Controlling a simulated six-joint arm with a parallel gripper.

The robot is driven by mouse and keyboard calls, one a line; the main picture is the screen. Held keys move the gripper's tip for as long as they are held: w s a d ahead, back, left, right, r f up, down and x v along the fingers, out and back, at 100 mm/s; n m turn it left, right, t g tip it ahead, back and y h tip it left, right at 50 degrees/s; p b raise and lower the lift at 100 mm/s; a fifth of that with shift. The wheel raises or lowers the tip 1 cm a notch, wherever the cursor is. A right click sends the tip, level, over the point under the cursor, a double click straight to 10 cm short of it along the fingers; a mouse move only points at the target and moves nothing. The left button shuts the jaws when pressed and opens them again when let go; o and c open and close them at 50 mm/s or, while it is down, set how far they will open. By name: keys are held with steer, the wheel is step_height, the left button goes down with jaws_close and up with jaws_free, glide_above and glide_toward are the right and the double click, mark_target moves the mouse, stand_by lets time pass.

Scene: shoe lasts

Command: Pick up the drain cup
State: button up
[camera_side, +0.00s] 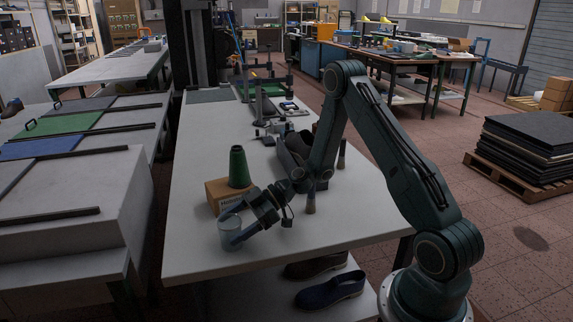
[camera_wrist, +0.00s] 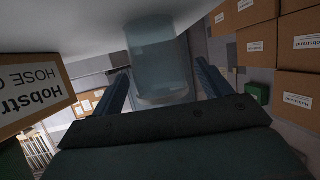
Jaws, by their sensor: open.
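The drain cup (camera_side: 229,233), a clear, pale blue-grey cup, stands near the front left edge of the white table in the side view. My gripper (camera_side: 238,224) is low at the cup, with its fingers reaching toward it from the right. In the wrist view the cup (camera_wrist: 158,62) lies between the two spread fingers of my gripper (camera_wrist: 163,80). The fingers are open.
A cardboard box (camera_side: 221,194) stands just behind the cup, with a dark green cone (camera_side: 239,167) beside or on it. The box (camera_wrist: 35,97) is close on the left in the wrist view. Dark shoe lasts (camera_side: 293,150) stand farther back. The table front (camera_side: 320,232) is clear.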

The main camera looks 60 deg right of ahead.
mark_target(223, 232)
steer(key=shift+x, duration=1.55)
steer(key=c, duration=1)
